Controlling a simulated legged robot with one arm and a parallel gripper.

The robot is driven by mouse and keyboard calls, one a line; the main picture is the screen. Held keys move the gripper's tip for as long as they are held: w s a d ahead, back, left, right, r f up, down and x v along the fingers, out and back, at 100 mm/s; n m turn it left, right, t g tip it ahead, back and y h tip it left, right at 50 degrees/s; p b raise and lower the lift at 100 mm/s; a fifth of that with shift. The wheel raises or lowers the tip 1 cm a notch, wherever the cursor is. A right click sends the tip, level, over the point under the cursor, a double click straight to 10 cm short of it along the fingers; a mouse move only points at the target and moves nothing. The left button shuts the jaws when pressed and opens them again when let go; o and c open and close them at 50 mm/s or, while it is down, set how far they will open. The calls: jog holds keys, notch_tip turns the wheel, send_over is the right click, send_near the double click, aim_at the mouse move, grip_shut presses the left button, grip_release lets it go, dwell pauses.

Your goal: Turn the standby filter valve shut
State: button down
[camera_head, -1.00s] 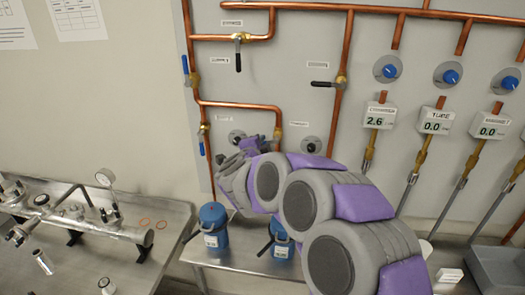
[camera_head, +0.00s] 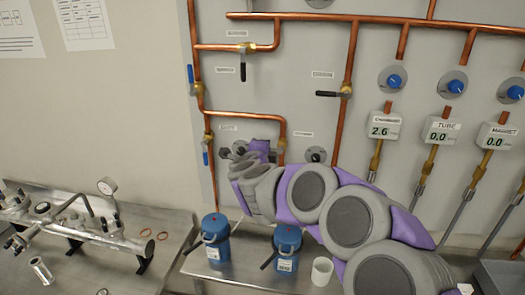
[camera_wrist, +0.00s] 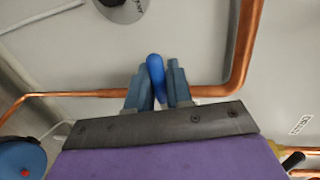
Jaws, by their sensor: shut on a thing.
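In the wrist view, my gripper (camera_wrist: 157,70) is shut on a blue valve handle (camera_wrist: 155,66), whose rounded end shows between the two blue-grey fingers. A bent copper pipe (camera_wrist: 245,50) runs close beside it on the right. In the head view, my arm reaches to the lower pipe loop (camera_head: 250,113), and its own links hide the fingers and the held handle. A blue lever (camera_head: 205,157) hangs down at the loop's left side. The small labels are too blurred to read, so I cannot confirm which valve is the standby filter valve.
Black levers stand above, one hanging down (camera_head: 243,70) and one level (camera_head: 328,94). Blue knobs (camera_head: 395,81) and digital readouts (camera_head: 383,126) are on the right. Two blue canisters (camera_head: 215,238) and a white cup (camera_head: 322,271) stand on the bench below.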

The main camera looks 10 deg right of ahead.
jog(key=shift+f, duration=0.25)
jog(key=c, duration=1.2)
grip_release()
jog(key=shift+s+d+r, duration=0.1)
jog(key=shift+s+r, duration=0.05)
jog(key=shift+p+v, duration=1.75)
jog(key=shift+v, duration=6.8)
